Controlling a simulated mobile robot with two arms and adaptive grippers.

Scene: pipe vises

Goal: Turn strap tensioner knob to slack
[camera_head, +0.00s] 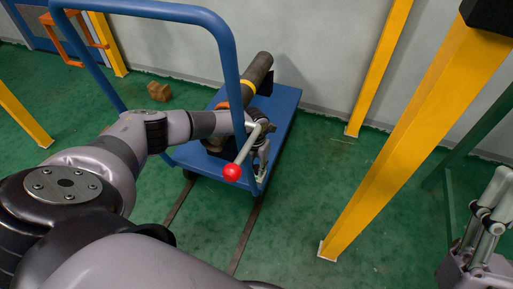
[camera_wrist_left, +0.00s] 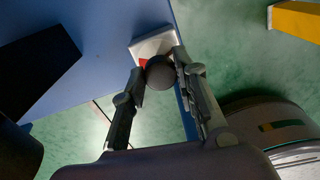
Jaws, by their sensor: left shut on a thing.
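The dark round knob (camera_wrist_left: 161,73) sits on a pale square plate (camera_wrist_left: 155,44) at the edge of the blue cart deck in the left wrist view. A small red mark shows beside the knob at its upper left. My left gripper (camera_wrist_left: 160,80) has one finger on each side of the knob and is shut on it. I cannot make out the knob there.
The blue cart (camera_head: 284,110) carries a dark pipe (camera_head: 257,75) with a yellow band. A lever with a red ball (camera_head: 232,172) stands close to my left gripper. Yellow posts (camera_head: 385,145) rise at the right. A brown block (camera_head: 159,92) lies on the green floor.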

